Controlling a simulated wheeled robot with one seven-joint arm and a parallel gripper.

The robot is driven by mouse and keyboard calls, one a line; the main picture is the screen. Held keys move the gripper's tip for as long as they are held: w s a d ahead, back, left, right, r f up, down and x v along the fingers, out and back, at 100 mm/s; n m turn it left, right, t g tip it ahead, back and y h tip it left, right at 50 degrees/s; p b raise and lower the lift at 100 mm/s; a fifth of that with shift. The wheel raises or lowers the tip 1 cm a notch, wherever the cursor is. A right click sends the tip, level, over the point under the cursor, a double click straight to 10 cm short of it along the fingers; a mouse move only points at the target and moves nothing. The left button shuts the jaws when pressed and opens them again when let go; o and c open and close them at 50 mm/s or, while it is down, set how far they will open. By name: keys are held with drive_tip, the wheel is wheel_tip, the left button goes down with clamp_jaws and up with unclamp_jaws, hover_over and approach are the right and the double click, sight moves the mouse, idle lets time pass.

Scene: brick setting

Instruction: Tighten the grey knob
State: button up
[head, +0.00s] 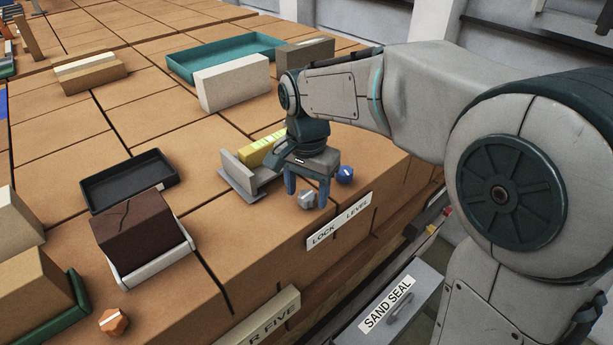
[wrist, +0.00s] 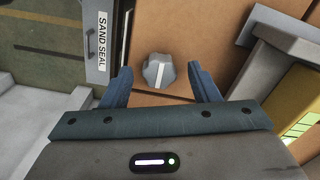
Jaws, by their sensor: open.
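The grey knob (head: 307,200) stands on the brown block surface near its front edge, behind the "LOCK LEVEL" label. In the wrist view the grey knob (wrist: 158,71) is faceted, with a pale stripe across its top. My gripper (head: 307,198) points down over it with the fingers spread. In the wrist view my gripper (wrist: 161,88) has one blue finger on each side of the knob, with a gap to each. The fingertips look nearer to me than the knob's centre. Nothing is held between them. I cannot tell the exact height of the fingertips.
A blue knob (head: 344,174) stands close to the right of my gripper. A grey metal bracket (head: 247,178) and a yellow level (head: 264,146) are just left. An orange knob (head: 113,322) is at front left. A dark brick (head: 143,229) sits in a white cradle.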

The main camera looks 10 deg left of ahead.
sight(308, 195)
wheel_tip(308, 195, up, 14)
idle(0.4)
drive_tip(key=shift+d+f, duration=0.1)
drive_tip(key=shift+f, duration=0.05)
drive_tip(key=s+d+f+n+t, duration=0.1)
drive_tip(key=s+d+f+n, duration=0.1)
drive_tip(key=s+d+f, duration=0.4)
drive_tip(key=s+d+f+n+t, duration=0.2)
drive_tip(key=s+d+f, duration=0.5)
drive_tip(key=d, duration=0.7)
drive_tip(key=shift+s+d+f+n, duration=0.15)
drive_tip(key=shift+s+f+n, duration=0.2)
drive_tip(key=shift+f, duration=0.55)
drive_tip(key=shift+w, duration=0.1)
